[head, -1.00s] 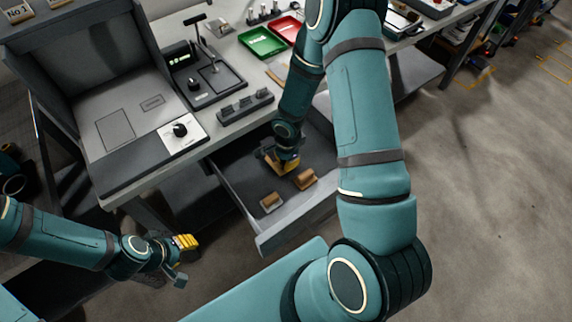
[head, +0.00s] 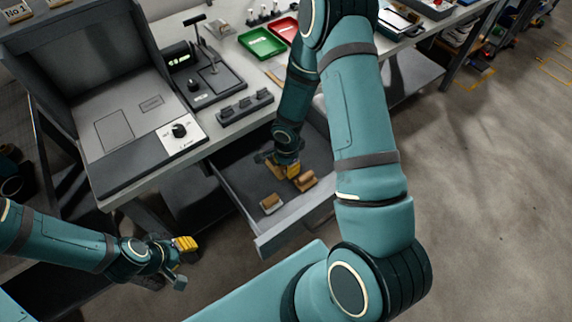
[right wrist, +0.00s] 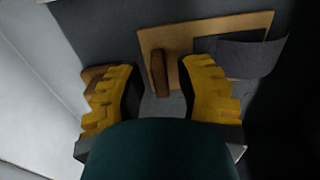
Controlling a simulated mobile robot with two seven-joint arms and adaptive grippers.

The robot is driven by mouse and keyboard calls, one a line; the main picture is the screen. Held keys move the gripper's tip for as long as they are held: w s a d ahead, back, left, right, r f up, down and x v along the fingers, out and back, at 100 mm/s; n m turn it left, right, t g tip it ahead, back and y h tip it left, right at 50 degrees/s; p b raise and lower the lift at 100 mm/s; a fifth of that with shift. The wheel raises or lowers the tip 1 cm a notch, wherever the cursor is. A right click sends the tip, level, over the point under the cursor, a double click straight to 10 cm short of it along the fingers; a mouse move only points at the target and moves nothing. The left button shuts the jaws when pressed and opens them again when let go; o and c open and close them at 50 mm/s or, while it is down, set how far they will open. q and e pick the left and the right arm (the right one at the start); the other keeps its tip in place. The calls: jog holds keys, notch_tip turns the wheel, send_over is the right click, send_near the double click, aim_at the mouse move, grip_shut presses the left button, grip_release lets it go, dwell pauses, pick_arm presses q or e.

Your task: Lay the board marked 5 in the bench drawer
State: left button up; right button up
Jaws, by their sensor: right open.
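The bench drawer (head: 287,224) is pulled out below the bench top. My right gripper (head: 286,172) is inside it, low, pointing down, beside brown blocks. In the right wrist view its yellow fingers (right wrist: 160,98) stand wide apart with nothing clamped between them. A tan board (right wrist: 190,37) with an upright brown handle (right wrist: 159,74) lies just beyond the fingertips, the handle's near end in the gap. A dark grey piece (right wrist: 240,56) covers part of this board. No number is readable on it. My left gripper (head: 178,250) hangs low, outside the drawer; its jaw state is unclear.
Two brown blocks, one nearer the front (head: 270,203) and one to the right (head: 306,180), sit in the drawer. On the bench are a green tray (head: 262,42), a red tray (head: 285,30) and a dark panel box (head: 130,130). The floor at right is open.

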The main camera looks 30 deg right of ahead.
pick_arm(q)
jog(key=r+p, duration=0.3)
jog(key=shift+s+r, duration=0.2)
jog(key=shift+s, duration=0.15)
pick_arm(e)
notch_tip(320, 180, up, 12)
jog(key=shift+s+r, duration=0.15)
jog(key=shift+s, duration=0.05)
